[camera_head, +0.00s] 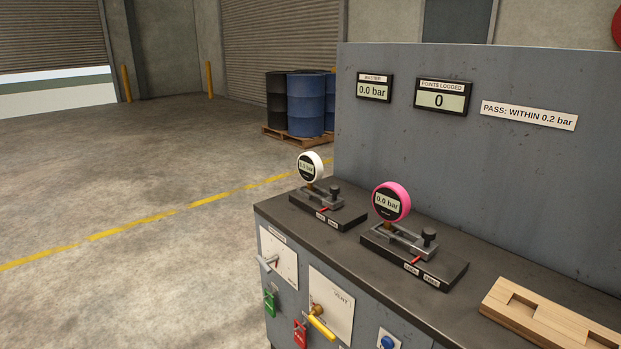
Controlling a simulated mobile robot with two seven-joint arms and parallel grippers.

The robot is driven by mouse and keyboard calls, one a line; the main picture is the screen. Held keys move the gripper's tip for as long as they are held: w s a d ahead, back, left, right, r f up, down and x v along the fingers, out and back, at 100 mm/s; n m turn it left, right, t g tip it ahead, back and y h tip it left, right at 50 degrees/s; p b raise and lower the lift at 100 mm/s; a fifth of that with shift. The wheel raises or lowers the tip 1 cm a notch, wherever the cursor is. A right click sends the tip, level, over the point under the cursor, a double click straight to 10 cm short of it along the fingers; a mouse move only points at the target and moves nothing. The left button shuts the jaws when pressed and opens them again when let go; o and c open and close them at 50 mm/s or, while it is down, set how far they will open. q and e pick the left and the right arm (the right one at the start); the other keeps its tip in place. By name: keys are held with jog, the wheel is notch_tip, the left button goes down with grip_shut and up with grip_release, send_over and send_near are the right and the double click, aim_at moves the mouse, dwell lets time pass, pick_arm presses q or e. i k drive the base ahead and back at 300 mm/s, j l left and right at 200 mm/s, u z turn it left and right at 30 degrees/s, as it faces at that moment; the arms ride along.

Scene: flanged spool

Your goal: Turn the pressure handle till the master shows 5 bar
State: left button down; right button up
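The master display (374,90) on the grey back panel reads 0.0 bar. On the front of the bench, a grey lever (267,263) sits on a white plate (284,262) whose label is too small to read. To its right, a yellow handle (321,326) sits on a plate marked VENT (337,297). I cannot tell for sure which is the pressure handle; the grey lever is the one not on the VENT plate. A white-rimmed gauge (310,167) and a pink-rimmed gauge (391,202) stand in clamps on the bench top, the pink one reading 0.0 bar. Neither gripper is in view.
A points logged display (442,97) reads 0, beside a sign (529,115) saying PASS: WITHIN 0.2 bar. A wooden block (548,319) lies at right. The floor left of the bench is clear.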

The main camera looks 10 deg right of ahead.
aim_at(264, 264)
jog(key=i+z, duration=0.1)
jog(key=z, duration=0.3)
jog(key=j+z, duration=0.15)
jog(key=z, duration=0.25)
jog(key=i+j+z, duration=0.1)
jog(key=z, duration=0.3)
jog(key=j+z, duration=0.1)
jog(key=z, duration=0.3)
jog(key=j+z, duration=0.15)
jog(key=z, duration=0.25)
jog(key=j+z, duration=0.25)
jog(key=j, duration=0.3)
jog(key=j+z, duration=0.3)
jog(key=j, duration=0.25)
jog(key=k+j+z, duration=0.1)
jog(key=j+z, duration=0.15)
jog(key=j, duration=0.25)
jog(key=k+j+z, duration=0.15)
jog(key=j+z, duration=0.15)
jog(key=j, duration=0.2)
